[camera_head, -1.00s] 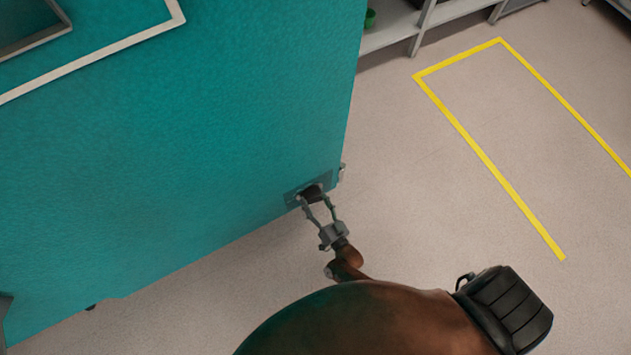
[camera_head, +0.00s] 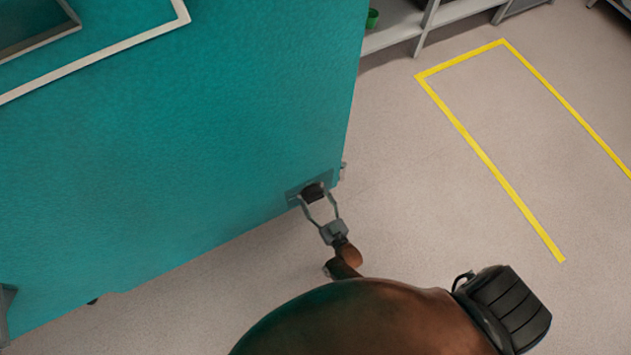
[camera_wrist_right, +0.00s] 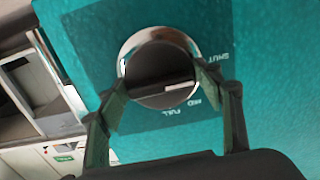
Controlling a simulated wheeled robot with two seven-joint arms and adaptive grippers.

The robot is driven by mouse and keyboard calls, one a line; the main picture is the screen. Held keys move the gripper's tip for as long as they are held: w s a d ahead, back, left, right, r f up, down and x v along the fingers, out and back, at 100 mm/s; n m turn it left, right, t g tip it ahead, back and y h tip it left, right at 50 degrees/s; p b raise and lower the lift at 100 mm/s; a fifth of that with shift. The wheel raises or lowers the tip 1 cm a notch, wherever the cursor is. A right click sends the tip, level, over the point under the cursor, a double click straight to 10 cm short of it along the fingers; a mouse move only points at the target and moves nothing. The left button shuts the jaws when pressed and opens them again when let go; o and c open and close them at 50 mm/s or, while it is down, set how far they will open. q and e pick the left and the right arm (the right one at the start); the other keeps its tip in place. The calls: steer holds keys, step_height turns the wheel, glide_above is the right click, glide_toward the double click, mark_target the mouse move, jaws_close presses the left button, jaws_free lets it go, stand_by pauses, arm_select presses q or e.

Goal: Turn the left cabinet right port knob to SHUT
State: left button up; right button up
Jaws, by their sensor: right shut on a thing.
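The teal cabinet (camera_head: 200,130) fills the left of the head view. Its dark port knob (camera_head: 313,192) sits on a plate low near the cabinet's right edge. In the right wrist view the round knob (camera_wrist_right: 158,65) has a bright metal rim and a dark bar across it. The labels SHUT, MID and FULL run around its right and lower side in that view. I cannot tell which label the knob points to. My right gripper (camera_head: 312,196) is shut on the knob, one finger on each side; both fingers show in the wrist view (camera_wrist_right: 163,88). My left gripper is out of view.
A white-framed window (camera_head: 110,50) is on the cabinet at upper left. A shelf (camera_head: 400,30) with a green pot (camera_head: 372,18) stands at the back. Yellow tape (camera_head: 480,150) marks the floor at right. The floor between is clear.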

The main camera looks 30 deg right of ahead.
steer(key=o, duration=0.9)
steer(key=shift+o, duration=0.2)
